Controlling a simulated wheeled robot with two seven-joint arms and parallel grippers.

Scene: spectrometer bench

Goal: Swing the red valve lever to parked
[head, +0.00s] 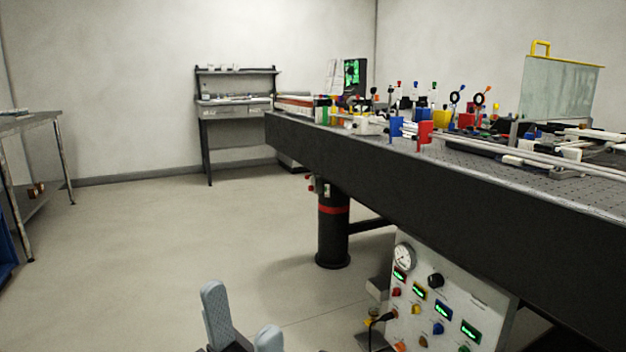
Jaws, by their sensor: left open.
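My left gripper (242,325) is at the bottom of the head view, with its two grey fingers apart and nothing between them. It is over the floor, apart from the bench and the panel. I cannot surely pick out the red valve lever. A small fitting with red parts (326,188) sits at the top of the bench's black leg, too small to tell whether it is the lever. The white control panel (452,300) under the bench has a gauge (404,257), green displays and coloured knobs, including a red one (396,292). My right gripper is out of view.
The long black optical bench (400,185) runs along the right, crowded with small optics on top. Its round black leg (332,235) has a red band. A metal table (30,120) stands at the left, and a workstation (236,103) at the back wall. The middle floor is clear.

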